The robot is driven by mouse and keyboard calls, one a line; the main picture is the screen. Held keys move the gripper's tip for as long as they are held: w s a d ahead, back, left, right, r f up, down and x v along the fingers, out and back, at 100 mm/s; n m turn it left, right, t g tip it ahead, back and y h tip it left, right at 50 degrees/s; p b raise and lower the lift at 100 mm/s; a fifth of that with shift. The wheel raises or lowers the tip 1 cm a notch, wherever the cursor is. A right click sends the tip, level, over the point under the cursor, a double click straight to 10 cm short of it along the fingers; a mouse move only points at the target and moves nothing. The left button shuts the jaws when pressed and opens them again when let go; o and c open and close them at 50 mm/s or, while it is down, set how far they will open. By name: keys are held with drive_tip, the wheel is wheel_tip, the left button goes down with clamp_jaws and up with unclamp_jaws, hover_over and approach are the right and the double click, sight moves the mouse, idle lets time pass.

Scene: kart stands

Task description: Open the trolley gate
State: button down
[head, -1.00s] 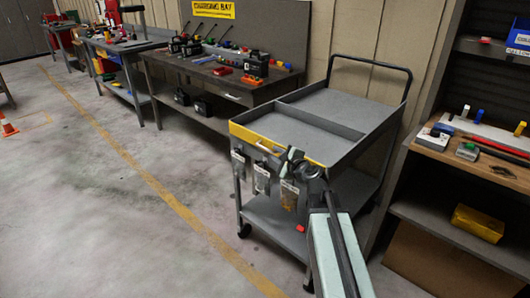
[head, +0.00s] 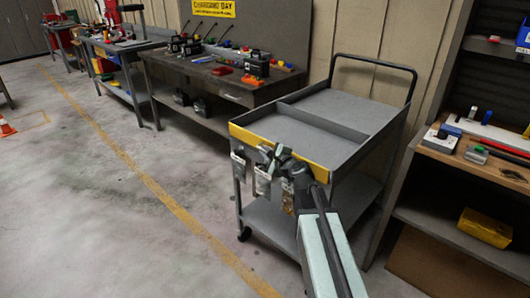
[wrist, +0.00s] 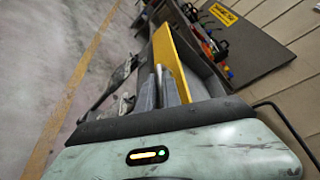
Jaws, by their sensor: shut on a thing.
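The grey trolley (head: 350,104) stands ahead with its yellow-faced gate (head: 243,134) along the near edge of the top tray. The gate looks upright. In the wrist view the yellow gate (wrist: 174,62) runs beside my fingers. My gripper (head: 268,153) is at the gate's front, around the middle, and is shut on the gate handle, which it mostly hides. The fingers also show in the wrist view (wrist: 158,76), close together against the gate. Clear tag pouches (head: 262,182) hang below the gate, partly behind my gripper.
A dark workbench (head: 230,88) with batteries and tools stands behind left. A shelf unit (head: 462,152) with small items is close on the right. The trolley's lower shelf (head: 268,213) looks bare. The floor (head: 110,210) on the left is clear.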

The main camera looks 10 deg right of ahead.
wheel_tip(320, 180, down, 7)
drive_tip(key=n+t+y+b, duration=0.2)
drive_tip(key=n+t+b, duration=0.2)
drive_tip(key=n+b, duration=1)
drive_tip(key=b, duration=0.3)
drive_tip(key=shift+s+a+t+b, duration=0.35)
drive_tip(key=shift+s+a+t, duration=0.05)
drive_tip(key=shift+n, duration=0.4)
